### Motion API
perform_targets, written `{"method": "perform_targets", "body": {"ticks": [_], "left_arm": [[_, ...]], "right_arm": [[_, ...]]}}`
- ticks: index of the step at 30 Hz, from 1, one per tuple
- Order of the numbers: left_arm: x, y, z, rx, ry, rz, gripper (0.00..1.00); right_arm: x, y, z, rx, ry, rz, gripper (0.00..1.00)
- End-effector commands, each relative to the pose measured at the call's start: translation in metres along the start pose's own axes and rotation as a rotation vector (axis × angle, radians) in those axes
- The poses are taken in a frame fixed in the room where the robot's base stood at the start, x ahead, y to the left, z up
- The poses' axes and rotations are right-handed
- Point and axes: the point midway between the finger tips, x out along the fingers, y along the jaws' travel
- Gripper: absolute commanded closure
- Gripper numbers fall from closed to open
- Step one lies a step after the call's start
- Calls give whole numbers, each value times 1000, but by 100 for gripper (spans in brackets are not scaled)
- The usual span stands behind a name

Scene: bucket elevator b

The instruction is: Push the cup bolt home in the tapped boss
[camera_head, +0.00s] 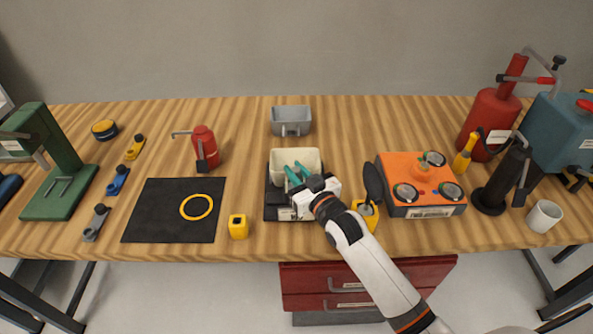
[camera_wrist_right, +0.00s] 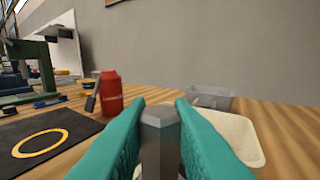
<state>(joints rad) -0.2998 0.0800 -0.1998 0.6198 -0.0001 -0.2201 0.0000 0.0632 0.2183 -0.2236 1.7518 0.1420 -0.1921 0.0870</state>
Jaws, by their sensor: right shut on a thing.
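My right gripper (camera_head: 296,174) has teal fingers and reaches in over the cream elevator cup (camera_head: 310,157) on the dark base (camera_head: 272,202). In the right wrist view the fingers (camera_wrist_right: 160,140) are shut on a grey hexagonal bolt (camera_wrist_right: 160,115), which stands between them. The cream cup also shows in the wrist view (camera_wrist_right: 240,142), just right of the fingers. The tapped boss is hidden behind my gripper and hand, so I cannot tell how deep the bolt sits. My left gripper is not in view.
A grey bin (camera_head: 291,120) stands behind the cup. A yellow block (camera_head: 238,227) and a black mat (camera_head: 160,225) with a yellow ring (camera_head: 196,207) lie left. An orange box (camera_head: 420,187) with dials stands right. A red can (camera_head: 205,148) is back left.

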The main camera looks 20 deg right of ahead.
Motion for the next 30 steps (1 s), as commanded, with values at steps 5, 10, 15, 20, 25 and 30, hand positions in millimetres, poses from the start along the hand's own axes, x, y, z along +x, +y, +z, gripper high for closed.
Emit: {"method": "perform_targets", "body": {"ticks": [5, 10, 15, 20, 25, 30], "left_arm": [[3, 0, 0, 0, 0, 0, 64], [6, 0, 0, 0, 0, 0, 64], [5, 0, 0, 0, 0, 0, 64], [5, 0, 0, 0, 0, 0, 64], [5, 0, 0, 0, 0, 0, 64], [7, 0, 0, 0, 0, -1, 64]], "right_arm": [[0, 0, -5, 0, -2, 0, 100], [0, 0, -9, 0, -2, 0, 100], [0, 0, -10, 0, 0, 0, 66], [0, 0, -9, 0, 0, 0, 55], [0, 0, -10, 0, 2, 0, 55], [-14, 0, -11, 0, 2, 0, 55]]}}
